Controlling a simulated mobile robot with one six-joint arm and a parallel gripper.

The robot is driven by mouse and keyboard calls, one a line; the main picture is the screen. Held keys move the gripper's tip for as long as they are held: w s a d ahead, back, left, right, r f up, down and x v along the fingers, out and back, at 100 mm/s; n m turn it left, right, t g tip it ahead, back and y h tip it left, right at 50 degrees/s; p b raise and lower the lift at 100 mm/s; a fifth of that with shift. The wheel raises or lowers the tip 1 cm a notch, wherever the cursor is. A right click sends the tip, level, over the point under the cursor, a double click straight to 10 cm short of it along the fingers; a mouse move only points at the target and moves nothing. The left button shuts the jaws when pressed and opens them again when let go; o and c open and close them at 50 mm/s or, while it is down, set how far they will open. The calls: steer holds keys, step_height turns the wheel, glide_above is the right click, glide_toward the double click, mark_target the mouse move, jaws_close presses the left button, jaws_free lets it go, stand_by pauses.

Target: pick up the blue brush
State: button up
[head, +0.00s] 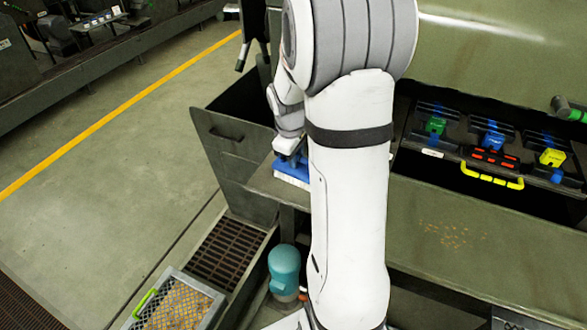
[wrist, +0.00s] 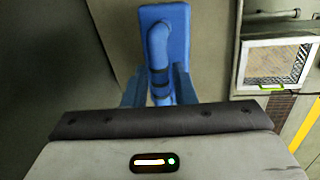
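The blue brush (head: 291,172) has pale bristles and sits on the end of a narrow ledge in the head view, partly hidden by my arm. The wrist view shows its blue head and curved handle (wrist: 160,45), with a dark band low on the handle. My gripper (wrist: 159,78) has its two blue fingers apart, one on each side of the handle. A thin pale gap shows beside the handle, though contact on the right is unclear. In the head view my gripper (head: 290,148) is just above the brush, mostly hidden behind my arm.
A dark open bin (head: 228,125) lies left of the ledge. A teal-capped motor (head: 284,270) and a mesh-topped box (head: 178,305) stand below. To the right are a green, a blue and a yellow block on a dark panel with a yellow handle (head: 491,178). The left floor is clear.

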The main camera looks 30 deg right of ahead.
steer(key=shift+f, duration=0.35)
steer(key=shift+c, duration=0.3)
jaws_close()
steer(key=shift+r, duration=0.2)
